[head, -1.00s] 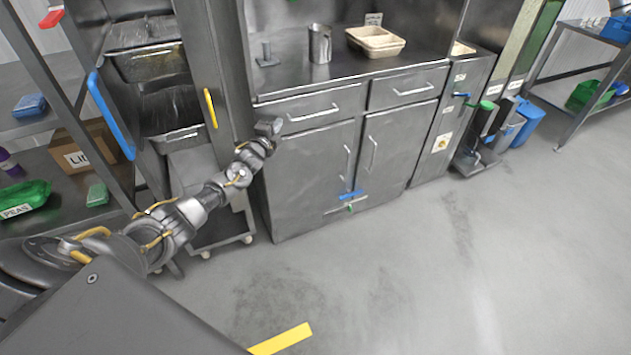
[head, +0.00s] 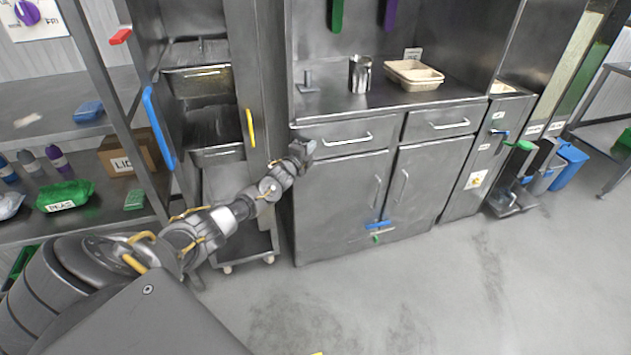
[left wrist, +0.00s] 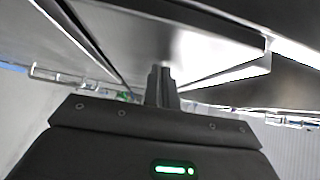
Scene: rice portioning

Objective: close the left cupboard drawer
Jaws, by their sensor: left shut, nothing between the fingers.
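The left cupboard drawer (head: 340,140) is a steel front with a bar handle, under the left part of the counter. My right gripper is not in view.
Two cupboard doors (head: 345,205) are below the drawers. The counter (head: 330,105) holds a metal cup (head: 360,73) and a beige tray (head: 413,76). A trolley with pans (head: 205,82) and a shelf rack (head: 50,118) stand left. The floor in front is clear.

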